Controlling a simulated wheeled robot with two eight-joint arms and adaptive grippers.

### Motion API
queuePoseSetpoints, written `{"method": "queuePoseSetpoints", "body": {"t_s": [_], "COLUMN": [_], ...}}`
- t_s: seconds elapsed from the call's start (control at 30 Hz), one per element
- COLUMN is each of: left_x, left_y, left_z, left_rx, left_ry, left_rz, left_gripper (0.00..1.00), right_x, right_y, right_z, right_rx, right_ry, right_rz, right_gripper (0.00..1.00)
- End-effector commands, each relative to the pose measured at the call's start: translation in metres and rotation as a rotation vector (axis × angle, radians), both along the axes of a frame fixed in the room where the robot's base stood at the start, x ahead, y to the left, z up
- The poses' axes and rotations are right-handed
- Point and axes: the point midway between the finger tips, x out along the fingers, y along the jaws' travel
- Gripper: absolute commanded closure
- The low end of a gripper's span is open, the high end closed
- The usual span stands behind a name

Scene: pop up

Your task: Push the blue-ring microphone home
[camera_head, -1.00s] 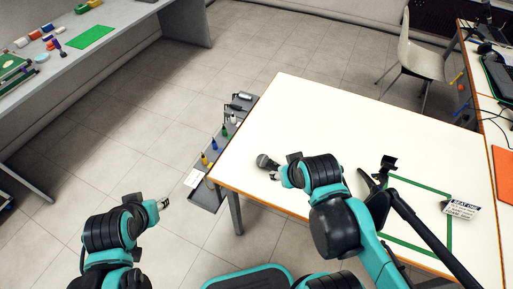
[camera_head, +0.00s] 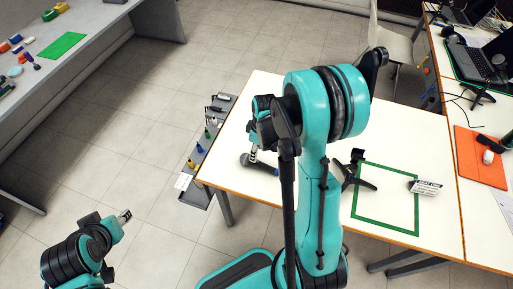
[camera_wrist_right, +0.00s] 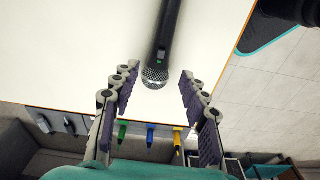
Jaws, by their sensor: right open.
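A dark microphone with a silver mesh head (camera_wrist_right: 155,76) lies on the white table; it also shows in the head view (camera_head: 264,166). A blue item (camera_wrist_right: 150,136) stands in the rack (camera_head: 194,196) beside the table's left edge, between green and yellow ones. My left gripper (camera_head: 125,215) is away from the table, apparently empty.
A black tripod stand (camera_head: 356,172) stands by a green tape square (camera_head: 388,231). A grey bench (camera_head: 95,35) is at the back left, with clear floor between. My raised right arm hides part of the table.

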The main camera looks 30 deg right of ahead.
Motion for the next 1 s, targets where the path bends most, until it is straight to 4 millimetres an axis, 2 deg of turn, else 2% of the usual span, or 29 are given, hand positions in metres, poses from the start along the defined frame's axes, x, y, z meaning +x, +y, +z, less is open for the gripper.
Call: {"method": "queuePoseSetpoints", "body": {"t_s": [0.27,0.63,0.7,0.8,1.0], "left_x": [0.0,0.0,0.0,0.0,0.0], "left_y": [0.0,0.0,0.0,0.0,0.0], "left_z": [-0.022,-0.062,-0.056,-0.055,-0.053], "left_rx": [0.0,0.0,0.0,0.0,0.0], "left_ry": [0.0,0.0,0.0,0.0,0.0], "left_rz": [0.0,0.0,0.0,0.0,0.0], "left_gripper": [0.6,0.6,0.6,0.6,0.6], "right_x": [0.003,0.007,0.007,0.007,0.007], "right_y": [0.002,0.005,0.005,0.005,0.005], "right_z": [-0.028,-0.084,-0.076,-0.075,-0.072], "right_rx": [0.0,0.0,0.0,0.0,0.0], "right_ry": [-0.001,-0.003,-0.003,-0.003,-0.003], "right_rz": [-0.002,-0.002,-0.002,-0.002,-0.002], "right_gripper": [0.55,0.55,0.74,1.0,1.0]}}
